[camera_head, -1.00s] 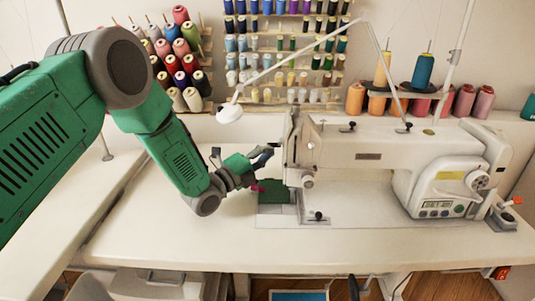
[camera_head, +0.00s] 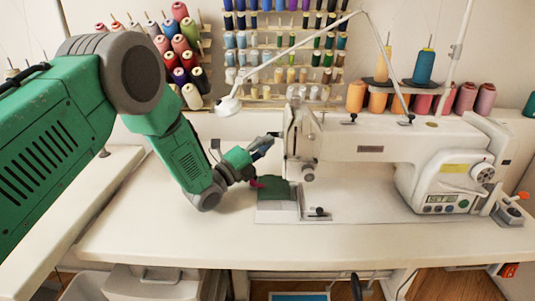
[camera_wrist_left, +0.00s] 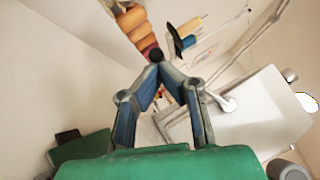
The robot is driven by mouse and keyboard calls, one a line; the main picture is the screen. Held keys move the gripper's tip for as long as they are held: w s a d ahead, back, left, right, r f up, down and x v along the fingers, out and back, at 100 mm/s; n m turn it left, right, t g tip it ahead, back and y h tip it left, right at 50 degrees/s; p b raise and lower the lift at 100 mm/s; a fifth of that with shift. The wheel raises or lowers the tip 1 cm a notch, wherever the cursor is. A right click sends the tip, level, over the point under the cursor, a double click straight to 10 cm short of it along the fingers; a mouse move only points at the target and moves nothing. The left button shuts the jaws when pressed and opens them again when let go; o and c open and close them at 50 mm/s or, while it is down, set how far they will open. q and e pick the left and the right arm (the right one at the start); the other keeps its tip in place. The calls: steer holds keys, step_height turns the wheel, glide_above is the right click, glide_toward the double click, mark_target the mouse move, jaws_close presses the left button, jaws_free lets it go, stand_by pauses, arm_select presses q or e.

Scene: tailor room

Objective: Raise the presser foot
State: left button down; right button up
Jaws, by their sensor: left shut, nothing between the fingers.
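The white sewing machine (camera_head: 400,150) stands on the table, its sewing head (camera_head: 300,140) at its left end. The presser foot is under the head and too small to make out clearly. A dark green piece (camera_head: 270,187) lies on the bed below the head; a dark green piece also shows in the left wrist view (camera_wrist_left: 80,150). My left gripper (camera_head: 269,143) is shut and empty, just left of the head. In the left wrist view its fingers (camera_wrist_left: 155,72) meet at a small dark round thing, whose contact I cannot tell. My right gripper is not in view.
A thin lamp arm with a white shade (camera_head: 228,106) hangs above my left gripper. Thread spools (camera_head: 290,60) fill the wall rack behind. Large cones (camera_head: 424,68) stand behind the machine. The white table (camera_head: 150,235) is clear at the left and front.

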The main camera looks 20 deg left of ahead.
arm_select(q)
step_height(320, 180, up, 6)
steer(key=w+m+h+b, duration=0.1)
steer(key=m+h+b, duration=0.4)
steer(key=b, duration=0.3)
steer(key=shift+w+a+m+b, duration=0.25)
steer(key=shift+w+m+b, duration=0.05)
steer(key=shift+m, duration=0.6)
steer(key=s+a+f, duration=0.2)
steer(key=s+a, duration=0.7)
steer(key=s, duration=0.2)
steer(key=shift+a, duration=0.2)
steer(key=shift+f, duration=0.1)
